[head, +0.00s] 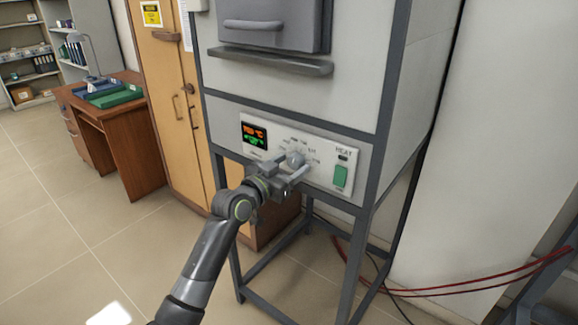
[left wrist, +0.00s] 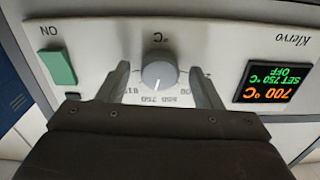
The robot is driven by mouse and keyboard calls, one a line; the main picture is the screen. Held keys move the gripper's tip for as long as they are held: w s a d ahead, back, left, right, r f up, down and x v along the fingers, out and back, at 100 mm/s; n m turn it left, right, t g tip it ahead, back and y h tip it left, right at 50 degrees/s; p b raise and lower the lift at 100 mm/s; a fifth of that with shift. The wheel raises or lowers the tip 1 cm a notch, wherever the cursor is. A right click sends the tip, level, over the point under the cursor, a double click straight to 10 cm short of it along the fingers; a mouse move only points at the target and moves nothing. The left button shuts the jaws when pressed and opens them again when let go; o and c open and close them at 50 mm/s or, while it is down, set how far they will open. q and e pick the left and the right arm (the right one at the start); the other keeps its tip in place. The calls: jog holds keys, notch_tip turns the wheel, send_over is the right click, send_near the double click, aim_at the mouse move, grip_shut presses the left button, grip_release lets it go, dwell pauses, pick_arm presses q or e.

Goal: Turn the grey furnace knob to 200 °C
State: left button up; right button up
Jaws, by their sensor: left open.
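The grey furnace knob (head: 295,159) sits on the light control panel of the furnace, between the display and the green switch. In the left wrist view the knob (left wrist: 160,75) appears upside down, with a dial of numbers around it and its mark near the 750 side. My left gripper (head: 291,167) is open, its fingers on either side of the knob, with visible gaps in the left wrist view. The display (left wrist: 265,82) reads 700 °C, SET 750 °C, OFF. In the head view the gripper covers part of the dial. My right gripper is not in view.
The green switch (head: 340,176) is right of the knob. The furnace door handle (head: 270,63) juts out above the panel. A wooden cabinet (head: 168,90) and a desk (head: 125,145) stand to the left. Red cables (head: 455,287) hang low at right.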

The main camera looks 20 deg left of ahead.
pick_arm(q)
jog(key=c, duration=1)
jog(key=shift+n, duration=0.3)
jog(key=n+p, duration=0.3)
jog(key=shift+r, duration=0.15)
jog(key=n+p, duration=0.3)
jog(key=n, duration=0.1)
jog(key=shift+n, duration=0.4)
jog(key=n+p, duration=0.3)
jog(key=n, duration=0.2)
jog(key=shift+n+p, duration=1.05)
jog(key=shift+n, duration=1.15)
